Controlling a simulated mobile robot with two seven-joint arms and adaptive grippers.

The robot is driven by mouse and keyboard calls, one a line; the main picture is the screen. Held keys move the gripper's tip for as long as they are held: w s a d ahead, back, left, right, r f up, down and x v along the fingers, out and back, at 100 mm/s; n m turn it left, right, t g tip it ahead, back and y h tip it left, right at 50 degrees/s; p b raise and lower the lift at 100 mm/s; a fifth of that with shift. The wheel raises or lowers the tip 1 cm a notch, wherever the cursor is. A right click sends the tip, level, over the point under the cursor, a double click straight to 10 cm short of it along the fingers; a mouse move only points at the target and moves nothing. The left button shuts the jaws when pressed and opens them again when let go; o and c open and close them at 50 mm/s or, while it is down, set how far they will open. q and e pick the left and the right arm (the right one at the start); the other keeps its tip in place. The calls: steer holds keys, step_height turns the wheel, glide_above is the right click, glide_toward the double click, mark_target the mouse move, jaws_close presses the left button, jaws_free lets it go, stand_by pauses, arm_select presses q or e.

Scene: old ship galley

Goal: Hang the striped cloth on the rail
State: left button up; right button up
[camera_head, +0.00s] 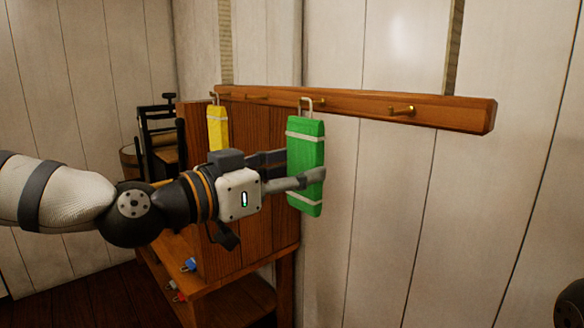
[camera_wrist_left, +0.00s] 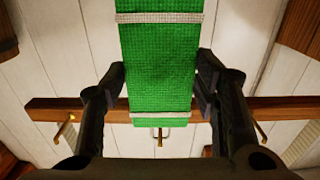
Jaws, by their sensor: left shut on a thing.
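A green cloth (camera_head: 306,180) with pale bands near its top and bottom hangs upright, with a metal loop (camera_head: 305,102) at its top. My left gripper (camera_head: 306,179) is shut on its sides at mid-height. The cloth also fills the middle of the left wrist view (camera_wrist_left: 160,70), between both fingers (camera_wrist_left: 161,85). The wooden rail (camera_head: 450,112) runs along the wall with brass hooks. The loop is level with the rail, in front of it; I cannot tell whether it sits over a hook. A yellow cloth (camera_head: 217,130) with pale bands hangs at the rail's left end.
A bare hook (camera_head: 402,110) is right of the green cloth, and another (camera_head: 257,97) is to its left. A wooden cabinet (camera_head: 265,205) stands below the rail's left part. A dark chair (camera_head: 160,135) is behind it. The wall at right is clear.

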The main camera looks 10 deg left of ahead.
arm_select(q)
steer(key=o, duration=1.3)
steer(key=shift+c, duration=0.2)
steer(key=v, duration=0.7)
steer(key=s+f+n+g+y, duration=0.2)
steer(key=s+f+g, duration=0.1)
steer(key=f, duration=0.8)
steer(key=s+f+n+g+y, duration=0.2)
steer(key=s+f+g, duration=0.15)
steer(key=f, duration=0.75)
steer(key=s+f+n+g+y, duration=0.1)
steer(key=s+f+g, duration=0.15)
steer(key=f, duration=0.85)
steer(key=s+a+f+n+g+y, duration=0.1)
steer(key=s+a+f+g+y, duration=0.1)
steer(key=s+f, duration=0.3)
steer(key=s+a+f+n+g+y, duration=0.1)
steer(key=s+a+f, duration=0.3)
steer(key=s, duration=0.8)
steer(key=s+a+f+n+g+y, duration=0.1)
steer(key=s+a+f+g+y, duration=0.2)
steer(key=s+f, duration=0.3)
steer(key=s, duration=0.2)
steer(key=shift+s+g, duration=0.3)
steer(key=shift+g, duration=0.1)
